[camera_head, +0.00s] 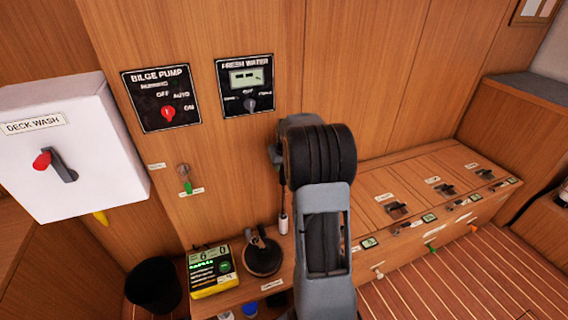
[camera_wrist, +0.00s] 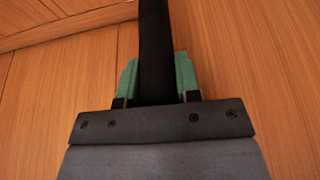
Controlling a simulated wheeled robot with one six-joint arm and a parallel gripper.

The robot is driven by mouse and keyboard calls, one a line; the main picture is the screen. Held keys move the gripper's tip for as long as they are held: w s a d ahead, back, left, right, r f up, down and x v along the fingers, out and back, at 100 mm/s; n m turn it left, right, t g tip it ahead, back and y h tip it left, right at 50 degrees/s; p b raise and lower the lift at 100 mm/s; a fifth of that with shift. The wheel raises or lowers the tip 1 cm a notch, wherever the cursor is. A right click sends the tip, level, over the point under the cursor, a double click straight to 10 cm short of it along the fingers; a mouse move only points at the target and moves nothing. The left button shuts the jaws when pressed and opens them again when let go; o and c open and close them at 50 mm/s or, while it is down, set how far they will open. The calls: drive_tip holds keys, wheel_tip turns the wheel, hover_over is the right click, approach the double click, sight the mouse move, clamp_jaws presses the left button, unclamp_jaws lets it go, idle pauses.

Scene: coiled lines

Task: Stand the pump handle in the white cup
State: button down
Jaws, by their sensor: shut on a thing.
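In the wrist view, my gripper (camera_wrist: 155,82) has its green-lined fingers shut on a long black bar, which I take for the pump handle (camera_wrist: 154,40). The bar runs out beyond the fingertips. In the head view, my arm covers most of the gripper. A thin dark rod (camera_head: 283,200) hangs below it, with a small white cylinder, perhaps the white cup (camera_head: 283,223), at its lower end. I cannot tell whether the rod is inside this cylinder or only in front of it.
A round black pump fitting (camera_head: 263,258) and a yellow meter box (camera_head: 212,270) sit on the ledge to the left. A black bucket (camera_head: 153,287) stands lower left. The white deck wash box (camera_head: 75,145) juts out at far left. Latched lids (camera_head: 395,208) lie right.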

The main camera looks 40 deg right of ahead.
drive_tip(key=shift+f, duration=0.35)
drive_tip(key=shift+c, duration=1.7)
unclamp_jaws()
drive_tip(key=shift+w+r, duration=0.1)
drive_tip(key=shift+r, duration=0.1)
drive_tip(key=shift+r+p, duration=2.45)
drive_tip(key=shift+r, duration=0.95)
drive_tip(key=shift+f, duration=0.1)
